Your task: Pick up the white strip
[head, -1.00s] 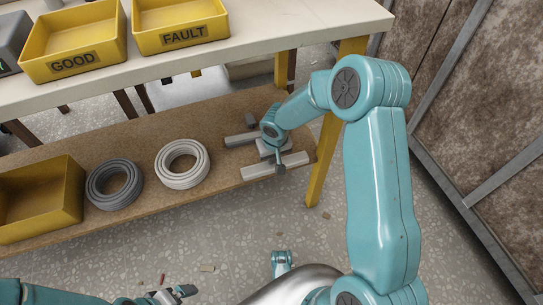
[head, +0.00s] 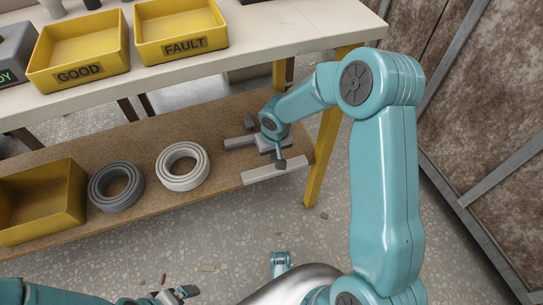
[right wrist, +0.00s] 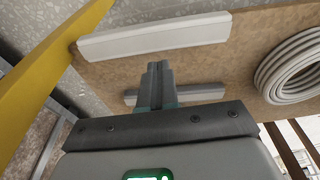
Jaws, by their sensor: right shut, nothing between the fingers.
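A long pale, whitish strip (head: 262,174) lies on the front edge of the brown lower shelf, near its right end. It also shows at the top of the right wrist view (right wrist: 155,38). My right gripper (head: 281,163) points down just behind or over this strip; the head view does not settle the gap. In the right wrist view its fingers (right wrist: 159,68) are together and empty, with the strip apart beyond their tips. A second, greyer strip (head: 239,142) lies farther back, and one strip (right wrist: 202,92) is partly hidden behind the fingers. My left gripper (head: 178,294) is low at the left.
The lower shelf (head: 135,220) also carries a white hose coil (head: 182,166), a grey coil (head: 116,187) and a yellow bin (head: 75,195). A yellow table leg (head: 325,155) stands right of the strips. The tabletop (head: 290,27) with GOOD and FAULT bins overhangs behind.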

